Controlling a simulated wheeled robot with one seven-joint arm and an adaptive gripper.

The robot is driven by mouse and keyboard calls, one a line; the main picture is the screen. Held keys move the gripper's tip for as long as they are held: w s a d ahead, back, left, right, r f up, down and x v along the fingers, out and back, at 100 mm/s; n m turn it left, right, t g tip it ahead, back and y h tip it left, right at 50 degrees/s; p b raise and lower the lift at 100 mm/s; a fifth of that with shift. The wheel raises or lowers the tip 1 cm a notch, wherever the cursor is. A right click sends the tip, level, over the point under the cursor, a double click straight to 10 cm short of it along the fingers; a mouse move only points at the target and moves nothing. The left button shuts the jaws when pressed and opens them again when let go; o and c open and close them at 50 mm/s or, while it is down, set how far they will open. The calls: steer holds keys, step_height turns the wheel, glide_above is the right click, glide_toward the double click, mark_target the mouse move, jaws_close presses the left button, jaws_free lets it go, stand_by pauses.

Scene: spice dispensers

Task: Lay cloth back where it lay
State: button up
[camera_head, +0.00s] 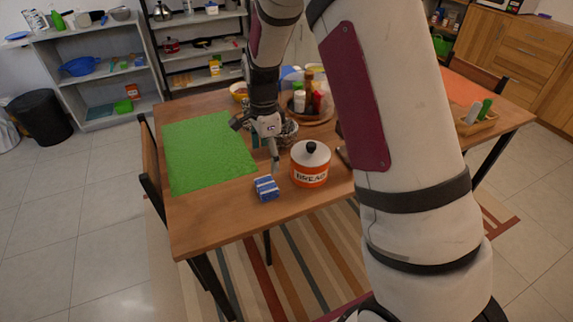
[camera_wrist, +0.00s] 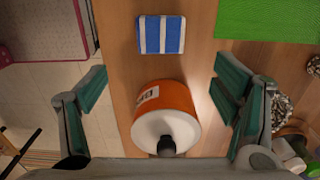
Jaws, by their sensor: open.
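A small folded cloth (camera_head: 266,187) with blue and white stripes lies on the wooden table near its front edge. It also shows at the top of the wrist view (camera_wrist: 161,34), flat and clear of the fingers. My gripper (camera_head: 274,158) is above the table, behind the cloth in the head view. In the wrist view its fingers are spread wide and hold nothing.
An orange canister (camera_head: 310,165) with a white lid and black knob stands just right of the cloth. A green mat (camera_head: 207,150) covers the table's left part. A round tray (camera_head: 313,117) with bottles stands behind my gripper. Bare wood lies around the cloth.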

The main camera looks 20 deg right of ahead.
steer(key=s+r+n+t, duration=0.2)
steer(key=s+r+n, duration=0.7)
steer(key=s+r, duration=0.7)
steer(key=s+r+n, duration=0.2)
steer(key=s+n, duration=0.2)
steer(key=s, duration=0.4)
steer(key=s+r+n+t, duration=0.1)
steer(key=s+r+n, duration=0.1)
steer(key=s+n, duration=0.3)
steer(key=s, duration=0.3)
steer(key=shift+a+r, duration=0.25)
steer(key=shift+r, duration=0.15)
steer(key=shift+t, duration=0.6)
step_height(320, 180, up, 4)
steer(key=p, duration=0.3)
steer(key=shift+s+r, duration=0.1)
steer(key=shift+s, duration=0.05)
